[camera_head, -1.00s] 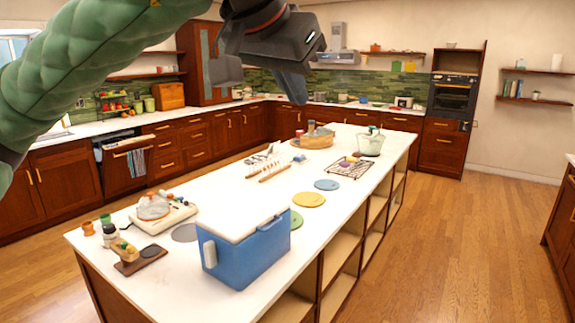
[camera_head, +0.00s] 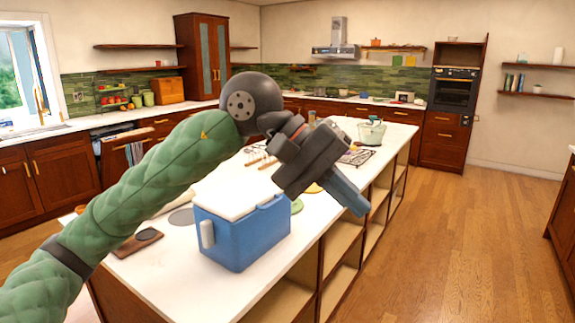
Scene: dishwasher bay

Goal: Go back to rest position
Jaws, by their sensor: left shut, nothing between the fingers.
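My left arm, in a green padded sleeve, comes in from the lower left and reaches over the kitchen island. My left gripper (camera_head: 348,192) is at its end, pointing down and to the right, with its fingers shut and nothing held. It shows in front of the island's far right part, above and to the right of the blue cooler. My right gripper is not in view. My left arm hides much of the island's left and middle.
A blue cooler (camera_head: 246,238) with a white lid stands on the white-topped island (camera_head: 262,293). A glass bowl (camera_head: 371,133) stands at the island's far end. Wooden floor (camera_head: 440,235) is clear to the right. Wooden cabinets line the back and left walls.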

